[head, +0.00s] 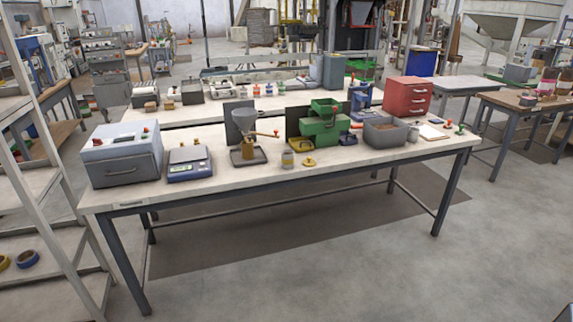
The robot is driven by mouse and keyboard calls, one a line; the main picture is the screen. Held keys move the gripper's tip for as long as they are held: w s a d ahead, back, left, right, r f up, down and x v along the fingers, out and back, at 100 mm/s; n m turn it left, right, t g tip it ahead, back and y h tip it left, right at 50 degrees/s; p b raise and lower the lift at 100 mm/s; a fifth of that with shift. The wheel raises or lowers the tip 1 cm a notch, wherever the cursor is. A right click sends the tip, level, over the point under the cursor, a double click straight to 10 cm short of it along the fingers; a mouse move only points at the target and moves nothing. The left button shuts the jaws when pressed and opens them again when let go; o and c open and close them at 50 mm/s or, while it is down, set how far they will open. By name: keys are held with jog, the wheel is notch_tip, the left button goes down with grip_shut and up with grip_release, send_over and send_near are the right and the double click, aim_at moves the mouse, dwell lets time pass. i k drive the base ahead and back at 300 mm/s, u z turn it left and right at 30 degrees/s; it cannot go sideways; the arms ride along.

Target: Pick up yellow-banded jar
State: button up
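A small pale jar (287,160) stands upright near the front edge of the workbench, around its middle. It is too small here to make out its band clearly. A low yellow piece (309,162) lies just to its right. My gripper is not in view, so its place relative to the jar does not show.
The workbench (236,183) also holds a grey box (122,160), a scale (189,164), a funnel device (247,150), a green machine (322,131), a grey bin (386,140) and red drawers (407,96). Open floor (380,270) lies in front. A shelf rack (45,255) stands at left.

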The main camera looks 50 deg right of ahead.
aim_at(288, 160)
jog(key=z, duration=0.05)
jog(key=i, duration=1)
jog(key=u, duration=0.05)
